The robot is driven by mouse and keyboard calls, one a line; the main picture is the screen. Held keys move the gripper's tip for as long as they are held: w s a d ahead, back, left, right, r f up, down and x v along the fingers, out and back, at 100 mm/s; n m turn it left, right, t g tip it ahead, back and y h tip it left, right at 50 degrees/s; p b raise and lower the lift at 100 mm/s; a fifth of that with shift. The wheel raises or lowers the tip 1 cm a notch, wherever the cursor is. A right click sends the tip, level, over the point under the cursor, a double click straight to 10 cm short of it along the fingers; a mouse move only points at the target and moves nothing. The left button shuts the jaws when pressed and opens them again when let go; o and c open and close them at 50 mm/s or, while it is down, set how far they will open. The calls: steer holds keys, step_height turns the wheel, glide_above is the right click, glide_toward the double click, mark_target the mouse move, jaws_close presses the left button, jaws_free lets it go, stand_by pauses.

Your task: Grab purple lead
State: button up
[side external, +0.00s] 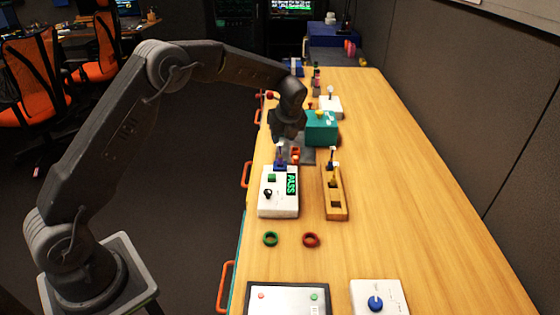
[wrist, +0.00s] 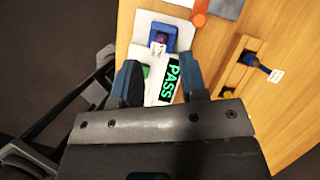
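A dark purple-looking piece (wrist: 158,38) with a white tag sits in a blue holder at the top of the white PASS tester in the wrist view; it may be the purple lead, but its colour is hard to tell. In the side view the blue holder (side external: 280,161) stands on the tester's far end. A dark blue lead (wrist: 257,63) with a white tag stands in the wooden block (side external: 335,201) to the right. My gripper (wrist: 160,62) is open, its two blue fingers spread over the tester, with nothing seen between them but the tester below.
The white tester (side external: 278,206) has a green PASS display and a black knob. A teal box (side external: 322,128) stands beyond it. Green (side external: 270,239) and red (side external: 311,240) rings lie nearer. A white panel (side external: 288,299) and a blue-knob box (side external: 378,298) are in front. The right of the table is clear.

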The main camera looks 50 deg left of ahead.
mark_target(280, 144)
steer(key=shift+s+x, duration=0.2)
steer(key=shift+x, duration=3.1)
steer(key=shift+c, duration=0.5)
jaws_close()
